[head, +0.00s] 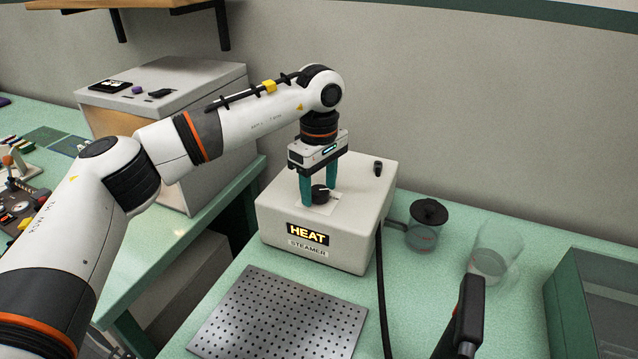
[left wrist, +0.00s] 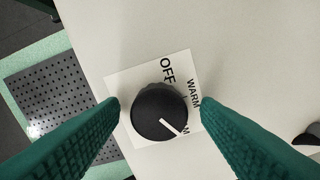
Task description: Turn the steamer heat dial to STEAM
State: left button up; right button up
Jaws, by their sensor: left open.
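In the left wrist view the dial (left wrist: 158,112) has a white pointer line aimed to the lower right, at a partly hidden word ending in M. OFF (left wrist: 168,72) and WARM (left wrist: 193,95) are readable above it. My left gripper (head: 320,190) is open, pointing down, its teal fingers on either side of the dial with a gap each side. My right gripper is not in view.
A perforated metal plate (head: 280,315) lies in front of the steamer. A black hose (head: 381,290) runs down its right side. A dark-lidded jar (head: 425,228), a clear cup (head: 495,250) and a black handle (head: 468,310) stand to the right. A green bin (head: 565,300) is at far right.

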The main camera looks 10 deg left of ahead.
aim_at(319, 189)
pick_arm(q)
notch_tip(319, 189, up, 12)
jog(key=b, duration=0.1)
dwell(0.5)
